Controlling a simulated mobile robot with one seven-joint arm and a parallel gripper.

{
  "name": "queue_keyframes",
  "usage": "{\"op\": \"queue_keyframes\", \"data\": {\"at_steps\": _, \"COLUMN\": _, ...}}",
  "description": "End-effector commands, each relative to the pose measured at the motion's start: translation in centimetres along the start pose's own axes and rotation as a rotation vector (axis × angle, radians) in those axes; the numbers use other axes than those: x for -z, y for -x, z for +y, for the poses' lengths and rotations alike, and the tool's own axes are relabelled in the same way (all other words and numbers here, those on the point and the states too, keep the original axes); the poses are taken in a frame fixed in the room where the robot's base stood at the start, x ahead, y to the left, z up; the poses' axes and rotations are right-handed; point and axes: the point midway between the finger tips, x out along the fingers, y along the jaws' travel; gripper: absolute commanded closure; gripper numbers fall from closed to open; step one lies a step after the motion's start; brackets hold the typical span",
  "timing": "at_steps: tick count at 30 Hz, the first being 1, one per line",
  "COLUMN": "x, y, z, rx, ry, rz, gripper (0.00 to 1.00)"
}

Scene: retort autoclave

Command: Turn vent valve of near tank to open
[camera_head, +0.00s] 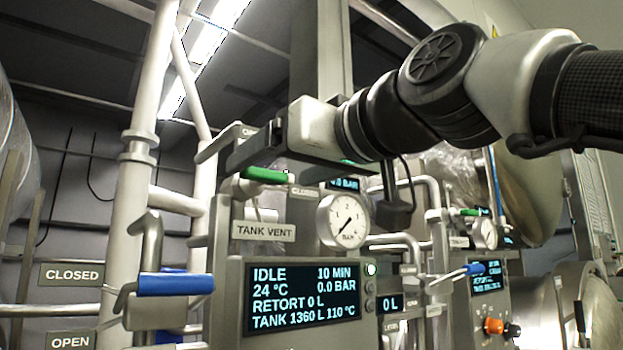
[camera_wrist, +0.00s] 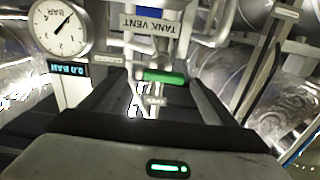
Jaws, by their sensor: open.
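The tank vent valve has a green handle (camera_head: 265,174) just above the TANK VENT label (camera_head: 263,231) on the near tank's panel. The handle lies roughly level, with its free end towards a small CLOSED label (camera_head: 304,192). My gripper (camera_head: 240,152) is open and empty, its fingers stretching left just above the green handle in the head view. In the wrist view the handle (camera_wrist: 165,77) shows crosswise between the tips of my open fingers (camera_wrist: 160,88). I cannot tell whether either finger touches it. My gripper partly hides another small label behind it.
A pressure gauge (camera_head: 343,221) stands right of the handle, above the display (camera_head: 303,298) reading IDLE, 0.0 BAR. A blue-handled valve (camera_head: 176,284) is at lower left, beside white pipes (camera_head: 147,120). A second panel (camera_head: 487,278) with another green handle (camera_head: 469,212) stands further right.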

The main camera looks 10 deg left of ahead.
Motion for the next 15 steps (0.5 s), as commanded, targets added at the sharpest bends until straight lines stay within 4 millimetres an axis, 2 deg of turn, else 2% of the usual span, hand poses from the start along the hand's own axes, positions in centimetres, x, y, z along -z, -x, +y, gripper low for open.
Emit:
{"op": "queue_keyframes", "data": {"at_steps": 4, "x": 0.03, "y": -1.03, "z": -0.07, "rx": 0.001, "ry": 0.000, "rz": 0.000, "gripper": 0.19}}
{"op": "queue_keyframes", "data": {"at_steps": 13, "x": 0.00, "y": -1.21, "z": -0.03, "rx": 0.000, "ry": 0.000, "rz": 0.000, "gripper": 0.19}}
{"op": "queue_keyframes", "data": {"at_steps": 15, "x": 0.00, "y": -1.20, "z": -0.03, "rx": 0.000, "ry": 0.000, "rz": 0.000, "gripper": 0.31}}
